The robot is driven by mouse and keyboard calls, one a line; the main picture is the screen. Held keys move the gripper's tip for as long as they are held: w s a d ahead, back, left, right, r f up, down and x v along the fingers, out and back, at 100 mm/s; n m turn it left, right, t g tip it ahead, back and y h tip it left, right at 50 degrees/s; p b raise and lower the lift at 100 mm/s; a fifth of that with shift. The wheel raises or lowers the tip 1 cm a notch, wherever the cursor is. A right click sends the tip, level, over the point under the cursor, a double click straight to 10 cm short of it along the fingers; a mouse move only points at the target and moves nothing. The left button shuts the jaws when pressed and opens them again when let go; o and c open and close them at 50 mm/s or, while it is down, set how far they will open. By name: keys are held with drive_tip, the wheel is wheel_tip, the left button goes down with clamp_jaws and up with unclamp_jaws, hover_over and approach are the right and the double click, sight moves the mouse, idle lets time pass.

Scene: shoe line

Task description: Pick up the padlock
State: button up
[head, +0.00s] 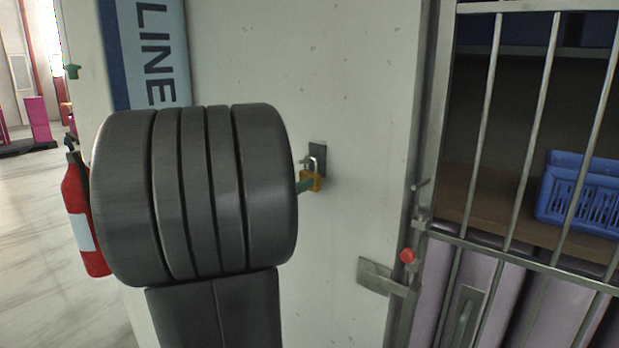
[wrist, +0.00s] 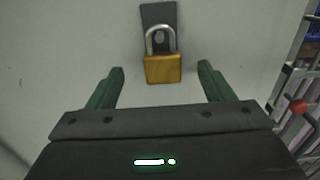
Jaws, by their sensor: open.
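The padlock (head: 311,182) has a brass-yellow body and a silver shackle, and hangs on a dark plate on the pale wall. In the wrist view the padlock (wrist: 162,68) hangs upright, ahead of and between my two green fingers. My gripper (wrist: 161,77) is open and empty, with a finger to each side and a gap to the padlock.
A barred gate (head: 520,140) with a red-knobbed latch (head: 407,256) stands to the right. Behind it a blue basket (head: 580,195) sits on a shelf. A red fire extinguisher (head: 82,215) is at the left. The wall around the padlock is clear.

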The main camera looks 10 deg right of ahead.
sight(308, 173)
drive_tip(key=shift+p+x, duration=0.8)
drive_tip(key=shift+x, duration=2.7)
drive_tip(key=shift+s+d+f, duration=0.1)
drive_tip(key=shift+f, duration=0.05)
drive_tip(key=c, duration=1.2)
drive_tip(key=shift+r, duration=0.55)
drive_tip(key=b+v, duration=0.3)
drive_tip(key=v, duration=1.5)
drive_tip(key=shift+r, duration=0.2)
